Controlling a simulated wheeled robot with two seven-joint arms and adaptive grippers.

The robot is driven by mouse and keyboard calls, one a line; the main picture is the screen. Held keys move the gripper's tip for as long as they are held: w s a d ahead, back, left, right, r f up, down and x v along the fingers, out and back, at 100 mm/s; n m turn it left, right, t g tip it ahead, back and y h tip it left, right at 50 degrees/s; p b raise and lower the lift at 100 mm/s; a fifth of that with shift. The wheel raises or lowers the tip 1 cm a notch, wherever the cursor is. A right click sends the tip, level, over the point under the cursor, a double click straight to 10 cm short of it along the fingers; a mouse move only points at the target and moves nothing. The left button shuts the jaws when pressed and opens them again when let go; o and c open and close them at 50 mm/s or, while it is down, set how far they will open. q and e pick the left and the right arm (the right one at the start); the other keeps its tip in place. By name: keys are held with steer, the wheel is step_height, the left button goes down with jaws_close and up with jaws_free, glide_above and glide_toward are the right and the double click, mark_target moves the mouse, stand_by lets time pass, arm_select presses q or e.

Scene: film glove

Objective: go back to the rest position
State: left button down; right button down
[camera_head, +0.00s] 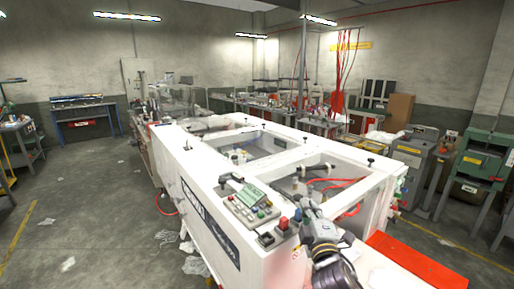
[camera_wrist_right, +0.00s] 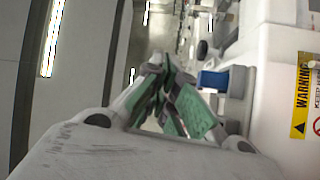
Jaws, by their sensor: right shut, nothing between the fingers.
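My right gripper (camera_head: 309,208) is at the front edge of the white machine (camera_head: 215,213), beside the control panel (camera_head: 250,208). In the right wrist view my right gripper (camera_wrist_right: 168,75) has its green-padded fingers brought together, with nothing held between them. My left gripper is not in view.
A red button (camera_head: 283,223) and a dark switch box (camera_head: 265,240) sit on the machine's corner near my gripper. A blue part (camera_wrist_right: 213,80) and a yellow warning label (camera_wrist_right: 302,97) show in the right wrist view. A red surface (camera_head: 415,262) lies at right. Open floor with scraps is at left.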

steer(key=s+d+f+m+g+h, duration=0.1)
steer(key=s+d+f+m+g, duration=0.3)
steer(key=f, duration=0.6)
steer(key=s+d+f+m+g+h, duration=0.1)
steer(key=s+d+f+m+g, duration=0.1)
steer(key=s+f+m+g, duration=0.5)
steer(key=s+d+f+m+g+y, duration=0.1)
steer(key=s+f+m+g+y, duration=0.3)
steer(key=s+f, duration=1.15)
steer(key=s+f+n+g+h+b, duration=0.1)
steer(key=s+f+b, duration=0.15)
steer(key=f, duration=1.55)
steer(key=s+f+g+h+b, duration=0.1)
steer(key=f+b, duration=0.2)
steer(key=f, duration=1.4)
steer(key=s+d+f+b, duration=0.2)
steer(key=s+f, duration=0.9)
steer(key=f, duration=0.2)
steer(key=s+d+f+g+b, duration=0.1)
steer(key=s+d+f+b, duration=0.1)
steer(key=s+f, duration=0.9)
steer(key=shift+s+d+f+n+h, duration=0.2)
steer(key=shift+s+f+n+h, duration=0.15)
steer(key=shift+f, duration=0.5)
steer(key=shift+s, duration=0.1)
